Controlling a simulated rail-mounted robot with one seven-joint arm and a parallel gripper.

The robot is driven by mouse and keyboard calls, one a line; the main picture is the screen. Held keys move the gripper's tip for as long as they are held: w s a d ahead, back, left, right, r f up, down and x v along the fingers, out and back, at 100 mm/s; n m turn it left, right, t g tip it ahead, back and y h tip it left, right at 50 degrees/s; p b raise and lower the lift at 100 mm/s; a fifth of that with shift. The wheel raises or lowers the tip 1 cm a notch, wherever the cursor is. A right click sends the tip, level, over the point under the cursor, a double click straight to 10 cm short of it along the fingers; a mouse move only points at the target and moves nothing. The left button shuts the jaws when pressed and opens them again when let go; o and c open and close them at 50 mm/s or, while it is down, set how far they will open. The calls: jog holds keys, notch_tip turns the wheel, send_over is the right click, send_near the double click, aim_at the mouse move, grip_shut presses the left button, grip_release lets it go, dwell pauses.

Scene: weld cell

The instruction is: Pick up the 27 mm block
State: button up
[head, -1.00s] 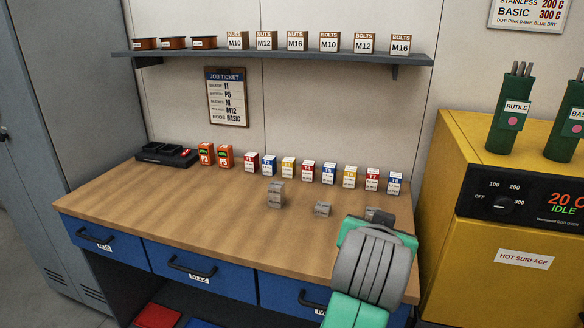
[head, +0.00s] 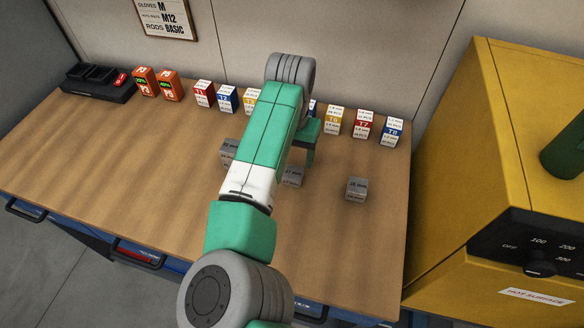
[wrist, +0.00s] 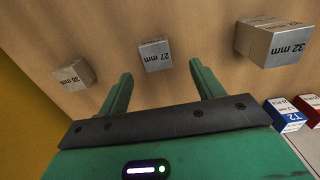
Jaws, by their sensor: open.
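The 27 mm block (wrist: 155,56) is a small grey metal block on the wooden bench, its label readable in the wrist view. It also shows in the head view (head: 292,177), just right of my arm. My gripper (wrist: 161,75) is open and empty. In the wrist view the block shows between the two fingers' lines, just past their tips, and appears apart from them. In the head view my gripper (head: 309,150) is above and behind the block, partly hidden by my arm.
The 32 mm block (wrist: 274,42) lies right of it in the wrist view. Another grey block (head: 357,189) stands to the right in the head view. Small labelled boxes such as T7 (head: 363,125) line the wall.

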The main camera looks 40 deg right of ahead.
aim_at(294, 173)
jog(key=f, duration=0.2)
jog(key=f+b, duration=0.1)
jog(key=f, duration=0.1)
jog(key=f+b, duration=0.1)
jog(key=f, duration=0.1)
jog(key=shift+s+d+f, duration=0.1)
jog(key=shift+s+f, duration=0.05)
jog(key=shift+s, duration=0.15)
jog(key=c, duration=1.2)
jog(key=shift+o, duration=0.2)
jog(key=shift+r, duration=0.2)
jog(key=shift+r, duration=0.3)
jog(key=r, duration=0.1)
jog(key=r+p, duration=0.2)
jog(key=shift+s+a, duration=0.25)
jog(key=s+a+p, duration=0.1)
jog(key=s+a, duration=0.2)
jog(key=s+a+p, duration=0.1)
jog(key=s+a, duration=0.2)
jog(key=a, duration=0.1)
jog(key=s+a+r+p, duration=0.1)
jog(key=s+a, duration=0.3)
jog(key=shift+a, duration=0.2)
